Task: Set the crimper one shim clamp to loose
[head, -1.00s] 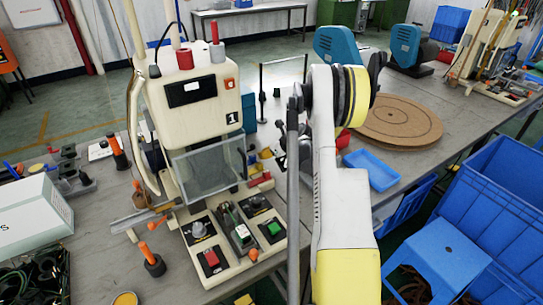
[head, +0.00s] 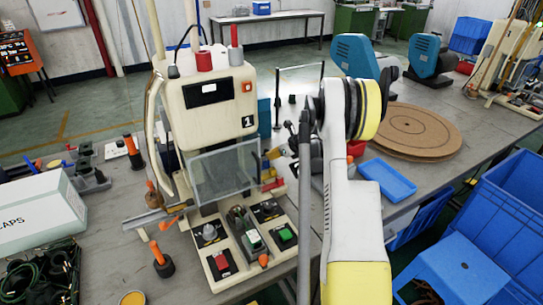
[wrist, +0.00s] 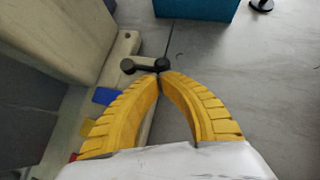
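Crimper one (head: 215,105) is the beige machine marked "1" on the bench, with a clear guard (head: 225,170) at its front. My gripper (wrist: 160,77) has two curved yellow fingers whose tips meet just at the lever's right end. I cannot tell whether they touch it, and nothing is clearly held.
Coloured tabs, blue (wrist: 105,95) and yellow (wrist: 88,127), stick out left of my fingers. A control panel with buttons (head: 240,240) is at the crimper's front. A blue tray (head: 387,179) and round brown board (head: 410,130) lie to the right. Grey bench is clear right of the fingers.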

